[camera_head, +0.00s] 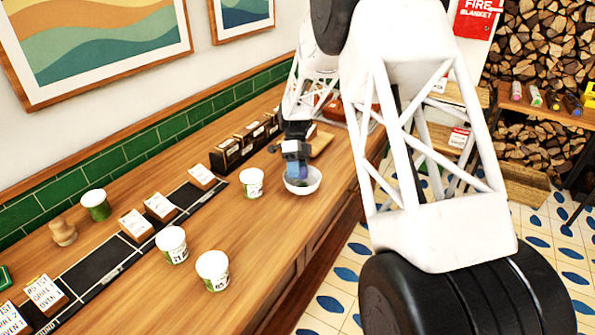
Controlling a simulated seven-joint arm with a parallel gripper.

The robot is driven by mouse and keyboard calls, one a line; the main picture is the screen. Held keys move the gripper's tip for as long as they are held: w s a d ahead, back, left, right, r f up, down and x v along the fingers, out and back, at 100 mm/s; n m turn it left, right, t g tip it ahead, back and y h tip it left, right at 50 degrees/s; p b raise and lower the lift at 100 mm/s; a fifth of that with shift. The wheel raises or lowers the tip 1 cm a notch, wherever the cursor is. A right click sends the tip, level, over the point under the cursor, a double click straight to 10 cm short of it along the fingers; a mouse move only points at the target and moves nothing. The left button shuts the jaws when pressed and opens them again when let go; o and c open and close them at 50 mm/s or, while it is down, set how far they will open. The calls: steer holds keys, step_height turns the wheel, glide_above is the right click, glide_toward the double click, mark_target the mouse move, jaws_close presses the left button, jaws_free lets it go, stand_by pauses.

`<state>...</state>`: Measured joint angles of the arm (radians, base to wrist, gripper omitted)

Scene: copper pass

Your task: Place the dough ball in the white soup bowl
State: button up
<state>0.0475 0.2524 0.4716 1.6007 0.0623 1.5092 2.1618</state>
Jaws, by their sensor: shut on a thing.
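The white soup bowl (313,183) stands upright on the wooden counter, near its front edge. My gripper (297,175) points down over the bowl, with its bluish fingertips at or just inside the rim. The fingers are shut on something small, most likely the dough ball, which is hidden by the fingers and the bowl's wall. No dough ball shows elsewhere on the counter. I cannot tell whether the held thing touches the bowl's inside.
A white tub (251,184) stands close left of the bowl. Two more tubs (172,245) (212,270) stand nearer on the counter (240,240). The counter's front edge is close right.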

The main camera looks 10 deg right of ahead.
steer(key=o, duration=1)
steer(key=shift+r, duration=0.1)
steer(key=shift+r, duration=3.45)
